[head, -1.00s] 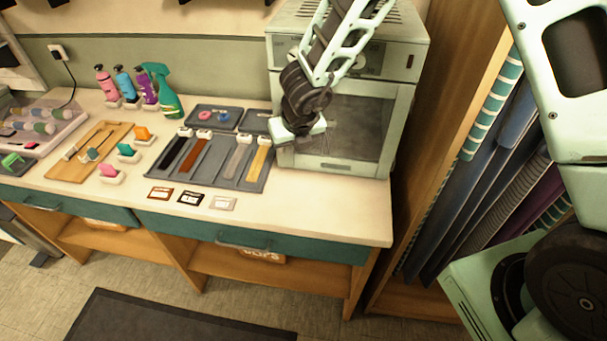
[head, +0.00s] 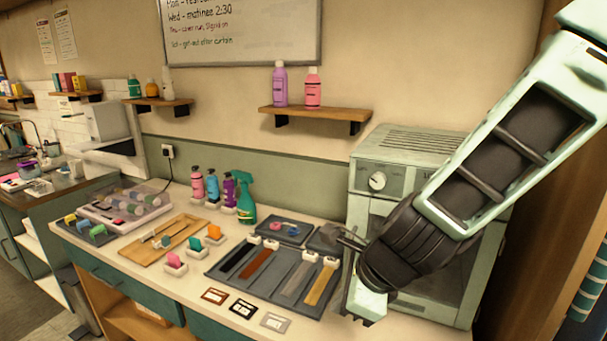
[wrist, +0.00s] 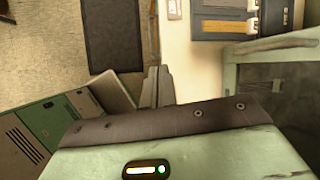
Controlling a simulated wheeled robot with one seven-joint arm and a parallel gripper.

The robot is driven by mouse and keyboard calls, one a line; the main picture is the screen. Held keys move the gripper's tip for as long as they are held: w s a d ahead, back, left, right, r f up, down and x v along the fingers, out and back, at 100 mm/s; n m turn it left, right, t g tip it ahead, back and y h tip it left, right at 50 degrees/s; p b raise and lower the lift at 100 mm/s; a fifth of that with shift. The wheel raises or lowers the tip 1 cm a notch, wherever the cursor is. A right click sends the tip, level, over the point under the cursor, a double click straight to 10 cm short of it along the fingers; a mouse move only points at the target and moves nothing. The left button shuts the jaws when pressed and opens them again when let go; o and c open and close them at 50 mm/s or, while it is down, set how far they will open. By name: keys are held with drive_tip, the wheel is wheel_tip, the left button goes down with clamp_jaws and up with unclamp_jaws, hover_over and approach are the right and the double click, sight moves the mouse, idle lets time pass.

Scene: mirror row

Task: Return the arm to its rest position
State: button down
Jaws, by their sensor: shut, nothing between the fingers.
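My gripper (head: 350,241) is in front of the pale green cabinet with a dial (head: 425,190), at the right end of the counter. My arm comes in from the upper right of the head view and hides part of the cabinet's front.
The grey tray holds several coloured strips. Spray bottles (head: 244,197) and a wooden board (head: 165,240) stand left of it. A wall shelf (head: 314,112) with two bottles juts out above. A dark mat (wrist: 113,45) lies on the floor, with bare floor beside it.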

drive_tip(key=s+r+n+g, duration=0.3)
drive_tip(key=s+n, duration=0.9)
drive_tip(key=n, duration=0.5)
drive_tip(key=s+d+n+g+h+b, duration=0.1)
drive_tip(key=s+d+n+h, duration=0.2)
drive_tip(key=s+d+n, duration=0.3)
drive_tip(key=d+n, duration=0.1)
drive_tip(key=n, duration=0.4)
drive_tip(key=shift+s+n+h, duration=0.15)
drive_tip(key=shift+n+h, duration=0.15)
drive_tip(key=shift+f, duration=0.1)
